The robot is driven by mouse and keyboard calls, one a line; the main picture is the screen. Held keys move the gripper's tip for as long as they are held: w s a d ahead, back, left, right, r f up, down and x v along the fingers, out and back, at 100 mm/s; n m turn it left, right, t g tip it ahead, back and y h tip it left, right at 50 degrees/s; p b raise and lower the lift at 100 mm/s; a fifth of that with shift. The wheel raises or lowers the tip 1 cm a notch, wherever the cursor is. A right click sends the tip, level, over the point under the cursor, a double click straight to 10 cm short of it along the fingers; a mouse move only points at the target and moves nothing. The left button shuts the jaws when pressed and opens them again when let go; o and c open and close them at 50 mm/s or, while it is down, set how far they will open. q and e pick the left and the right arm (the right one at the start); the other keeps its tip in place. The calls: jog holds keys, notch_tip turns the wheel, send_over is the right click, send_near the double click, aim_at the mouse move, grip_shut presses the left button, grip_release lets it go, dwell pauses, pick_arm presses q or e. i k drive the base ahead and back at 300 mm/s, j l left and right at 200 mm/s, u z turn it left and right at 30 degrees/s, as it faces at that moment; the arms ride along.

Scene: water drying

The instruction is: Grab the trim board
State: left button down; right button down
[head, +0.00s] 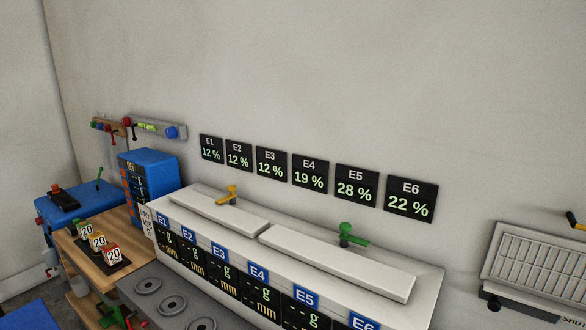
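No thing in the head view is clearly marked as the trim board, and I cannot tell which one it is. Two small boards are on or against the back wall at the upper left. One is a wooden board (103,124) with green and red knobs. The other is a grey board (172,124) with a yellow-green strip and a blue knob. Thin red-tipped levers stand at them. Neither of my grippers shows in the head view.
A long white cabinet (385,283) has two flat lids, with a yellow handle (229,193) and a green handle (346,236). Beside it are a blue box (165,172), a wooden table (75,247) with "20" cards, and a grey top with round plates (150,302). A slotted panel (540,258) is at right.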

aim_at(397, 284)
jog(key=j+z, duration=0.25)
jog(key=z, duration=0.2)
jog(key=k+j+z, duration=0.15)
jog(key=z, duration=0.25)
jog(key=k+j+z, duration=0.15)
jog(key=z, duration=0.3)
